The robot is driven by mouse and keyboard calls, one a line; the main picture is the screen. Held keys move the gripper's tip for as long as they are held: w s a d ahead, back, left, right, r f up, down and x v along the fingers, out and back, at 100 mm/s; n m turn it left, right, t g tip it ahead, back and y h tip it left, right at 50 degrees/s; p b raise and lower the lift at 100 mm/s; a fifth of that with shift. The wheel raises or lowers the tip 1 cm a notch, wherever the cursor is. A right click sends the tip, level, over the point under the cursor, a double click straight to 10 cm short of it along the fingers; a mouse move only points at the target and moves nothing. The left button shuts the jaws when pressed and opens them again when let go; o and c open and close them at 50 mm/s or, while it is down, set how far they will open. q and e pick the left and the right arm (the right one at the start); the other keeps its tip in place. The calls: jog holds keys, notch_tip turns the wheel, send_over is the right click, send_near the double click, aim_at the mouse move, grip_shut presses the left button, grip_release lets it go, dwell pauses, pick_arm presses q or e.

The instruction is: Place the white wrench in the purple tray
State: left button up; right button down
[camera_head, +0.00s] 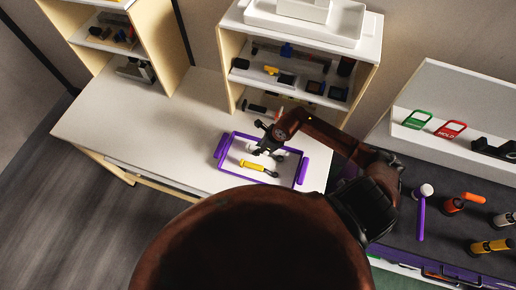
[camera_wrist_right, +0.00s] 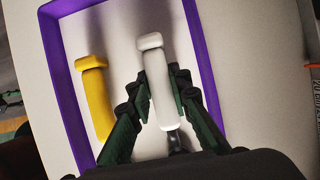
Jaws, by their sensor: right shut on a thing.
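The white wrench (camera_wrist_right: 153,62) has a thick white handle and stands out in the right wrist view, above or within the purple tray's outline. My right gripper (camera_head: 264,148) is shut on its handle, with a dark finger on each side; the wrench's metal end is partly hidden by the gripper. The purple tray (camera_head: 301,172) lies on the white table, and its rim also shows in the right wrist view (camera_wrist_right: 203,50). I cannot tell whether the wrench touches the tray floor. My left gripper is not in view.
A yellow-handled wrench (camera_head: 253,165) lies in the tray, left of the white one in the wrist view. A shelf of tools (camera_head: 290,75) stands behind. A dark tool bench with a purple-handled hammer (camera_head: 421,215) is at right. The table's left part is clear.

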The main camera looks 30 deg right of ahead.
jog(key=shift+f, duration=0.1)
jog(key=c, duration=1.8)
grip_release()
jog(key=shift+r, duration=0.2)
jog(key=shift+d+r, duration=0.2)
jog(key=shift+r, duration=0.1)
jog(key=b+v, duration=0.2)
jog(key=v, duration=0.9)
jog(key=shift+s, duration=0.15)
